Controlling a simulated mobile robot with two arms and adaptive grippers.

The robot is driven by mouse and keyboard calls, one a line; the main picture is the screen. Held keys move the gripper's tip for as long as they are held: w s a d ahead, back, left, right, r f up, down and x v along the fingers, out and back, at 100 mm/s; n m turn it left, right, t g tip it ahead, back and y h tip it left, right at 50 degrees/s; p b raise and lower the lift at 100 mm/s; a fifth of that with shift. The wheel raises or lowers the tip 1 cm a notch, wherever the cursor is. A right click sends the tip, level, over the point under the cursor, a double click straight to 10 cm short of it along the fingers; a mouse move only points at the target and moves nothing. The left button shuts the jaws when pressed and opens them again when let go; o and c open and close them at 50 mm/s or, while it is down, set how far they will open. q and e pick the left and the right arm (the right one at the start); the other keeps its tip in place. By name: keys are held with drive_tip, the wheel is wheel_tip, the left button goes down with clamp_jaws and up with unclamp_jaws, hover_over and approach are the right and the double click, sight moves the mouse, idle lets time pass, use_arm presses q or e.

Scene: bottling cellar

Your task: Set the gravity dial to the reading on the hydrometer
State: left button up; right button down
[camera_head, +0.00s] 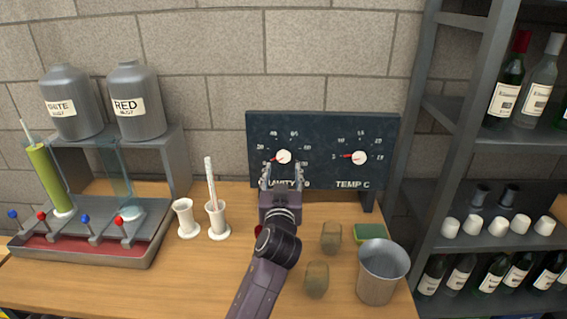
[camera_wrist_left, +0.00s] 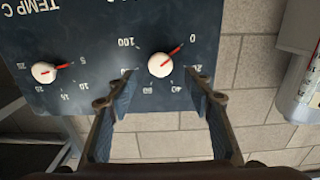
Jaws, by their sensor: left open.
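The gravity dial is a white knob (camera_head: 284,157) with a red pointer on the dark panel. In the left wrist view, which is upside down, the knob (camera_wrist_left: 160,65) has its pointer close to the 0 mark. My left gripper (camera_head: 268,172) is open just in front of and below this knob. Its fingertips (camera_wrist_left: 164,84) lie to either side, apart from the knob. The hydrometer's thin pale stem (camera_head: 25,130) stands up from the green-filled cylinder (camera_head: 47,178) at the left; its reading is too small to tell. My right gripper is not in view.
The temperature dial (camera_head: 360,157) is beside the gravity dial. White cups (camera_head: 187,220), one holding a white stick (camera_head: 210,182), stand left of my arm. A bottle rack (camera_head: 455,130) borders the bench.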

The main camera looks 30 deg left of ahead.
sight(283, 158)
use_arm(q)
drive_tip(key=p+x, duration=0.1)
drive_tip(key=x, duration=0.5)
drive_tip(key=shift+w+a, duration=0.15)
drive_tip(key=shift+a, duration=0.05)
drive_tip(key=c, duration=1.2)
